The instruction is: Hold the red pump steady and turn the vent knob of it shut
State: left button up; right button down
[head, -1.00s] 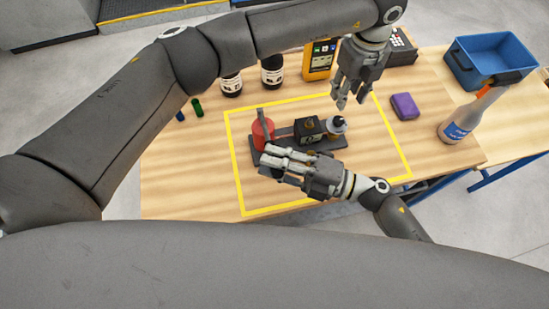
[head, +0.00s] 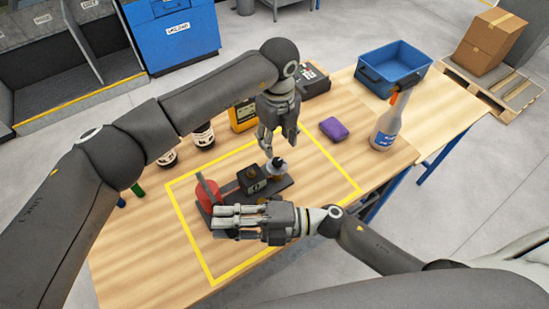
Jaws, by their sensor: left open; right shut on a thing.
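The red pump (head: 207,193) stands inside the yellow outline on the wooden table.
A purple block (head: 333,129), a spray bottle (head: 386,125) and a blue bin (head: 396,66) are to the right. The table's front left is clear.

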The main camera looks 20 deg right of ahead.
aim_at(277, 161)
pick_arm(q)
notch_tip(277, 161, down, 8)
jog(key=shift+r, duration=0.2)
jog(key=shift+c, duration=0.5)
jog(key=c, duration=1)
